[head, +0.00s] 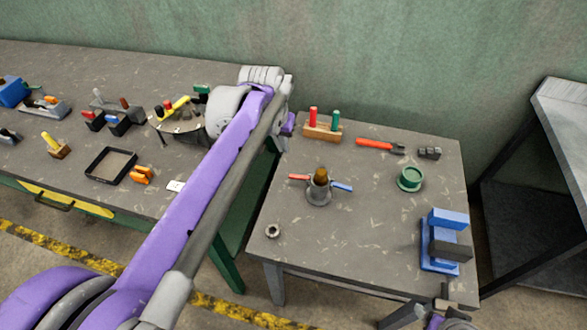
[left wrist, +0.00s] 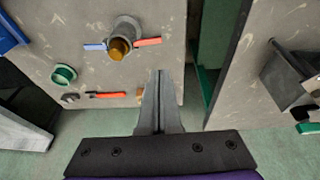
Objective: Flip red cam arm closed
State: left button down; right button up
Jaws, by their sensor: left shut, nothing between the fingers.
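A grey round fixture (head: 319,193) with a brass top (head: 320,176) stands on the small table. A red arm (head: 299,177) sticks out to its left and a blue arm (head: 342,187) to its right. In the left wrist view the red arm (left wrist: 148,42) lies to the right of the brass top (left wrist: 119,48) and the blue arm (left wrist: 95,46) to the left. My left gripper (left wrist: 158,74) is shut and empty, its tips below the red arm in that view and apart from it. In the head view its fingers are hidden behind my arm. Part of my right arm shows at the bottom edge.
On the small table are a block with red and green pegs (head: 323,132), a red-handled tool (head: 375,144), a green round part (head: 410,178), a blue vise-like block (head: 440,245) and a nut (head: 273,231). The long bench (head: 60,75) on the left carries several tools.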

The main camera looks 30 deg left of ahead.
pick_arm(q)
send_near(290, 176)
jog(key=x, duration=0.2)
jog(key=w+x, duration=0.1)
jog(key=x, duration=0.2)
jog(key=shift+d+f+b, duration=0.1)
jog(key=shift+b, duration=0.25)
jog(key=shift+d+f, duration=0.1)
jog(key=shift+f, duration=0.5)
pick_arm(e)
jog(key=shift+f, duration=0.5)
